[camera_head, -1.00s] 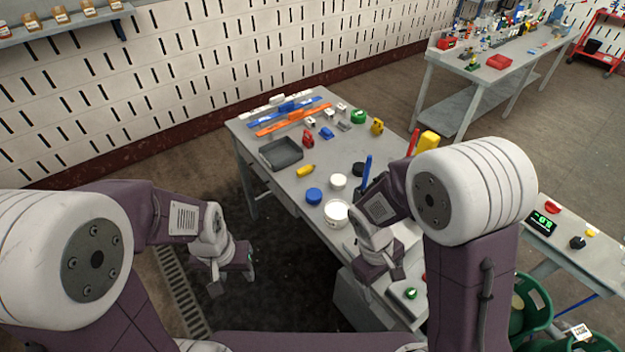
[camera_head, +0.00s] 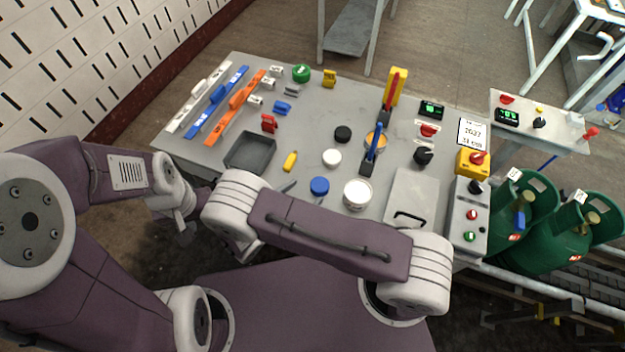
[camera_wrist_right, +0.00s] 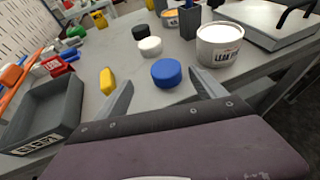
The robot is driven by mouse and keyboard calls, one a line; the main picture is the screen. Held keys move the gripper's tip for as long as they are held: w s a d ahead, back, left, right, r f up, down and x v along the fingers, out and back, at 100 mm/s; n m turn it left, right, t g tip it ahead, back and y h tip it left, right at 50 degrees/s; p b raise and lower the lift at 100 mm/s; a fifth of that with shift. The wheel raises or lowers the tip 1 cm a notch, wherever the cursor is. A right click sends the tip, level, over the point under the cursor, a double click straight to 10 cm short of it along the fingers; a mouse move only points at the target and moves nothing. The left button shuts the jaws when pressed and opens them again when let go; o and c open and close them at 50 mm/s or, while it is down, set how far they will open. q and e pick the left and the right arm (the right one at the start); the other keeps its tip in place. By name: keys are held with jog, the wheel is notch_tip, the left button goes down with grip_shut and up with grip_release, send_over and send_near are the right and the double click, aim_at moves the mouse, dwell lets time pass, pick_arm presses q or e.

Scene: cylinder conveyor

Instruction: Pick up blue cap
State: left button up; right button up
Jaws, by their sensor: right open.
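The blue cap (camera_head: 319,186) is a short round disc lying on the grey workbench, left of a white tub. In the right wrist view the blue cap (camera_wrist_right: 167,72) sits ahead of my right gripper (camera_wrist_right: 163,92), between the lines of its two spread fingers and apart from both. The right gripper is open and empty. In the head view its forearm hides most of it, with a finger (camera_head: 288,187) showing left of the cap. My left gripper (camera_head: 187,232) hangs off the bench's near left edge; its jaws are too unclear to read.
The white tub (camera_head: 357,194) stands right of the cap. A white cap (camera_head: 332,158) and a black cap (camera_head: 343,134) lie behind it. A yellow piece (camera_head: 290,161) and a dark tray (camera_head: 251,151) are to the left. A flat grey box (camera_head: 411,199) with a handle is at right.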

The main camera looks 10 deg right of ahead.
aim_at(320, 184)
jog(key=x, duration=0.3)
jog(key=shift+s+d+r+p, duration=0.1)
jog(key=shift+s+d+p, duration=0.15)
jog(key=shift+p, duration=0.1)
jog(key=shift+w+d+f, duration=0.1)
jog(key=shift+w+f, duration=0.15)
jog(key=shift+w, duration=0.1)
jog(key=shift+w+d, duration=0.2)
jog(key=shift+d, duration=0.15)
jog(key=x, duration=0.2)
jog(key=p+x, duration=0.1)
jog(key=x, duration=0.1)
jog(key=shift+s+d+f, duration=0.15)
jog(key=shift+s, duration=0.1)
jog(key=shift+w+d+f, duration=0.1)
jog(key=shift+f, duration=0.05)
jog(key=shift+c, duration=0.3)
jog(key=c, duration=1.3)
jog(key=shift+c, duration=0.2)
